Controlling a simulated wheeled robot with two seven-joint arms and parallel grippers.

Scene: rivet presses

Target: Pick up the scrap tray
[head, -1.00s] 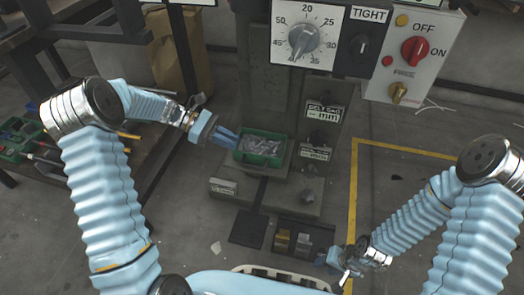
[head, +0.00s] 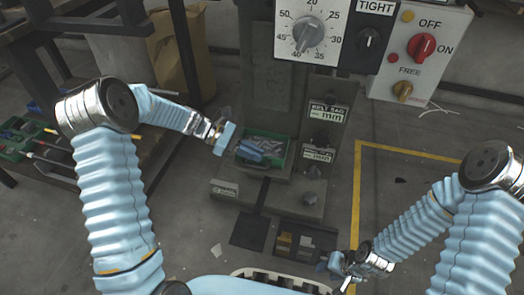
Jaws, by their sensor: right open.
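The scrap tray is a small green open tray (head: 285,161) holding grey metal scraps. It sits on a ledge of the press in the middle of the head view. My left gripper (head: 250,150) is at the tray's left side, with light blue finger parts over its left and front area. Whether the fingers touch or clasp its wall is unclear. My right gripper (head: 340,265) is open and low at the right, well away from the tray.
The press has a dial panel (head: 308,35) and a switch box (head: 420,48) above the tray. Small labelled blocks and a dark bin (head: 300,240) stand below it. A workbench with tools is at left.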

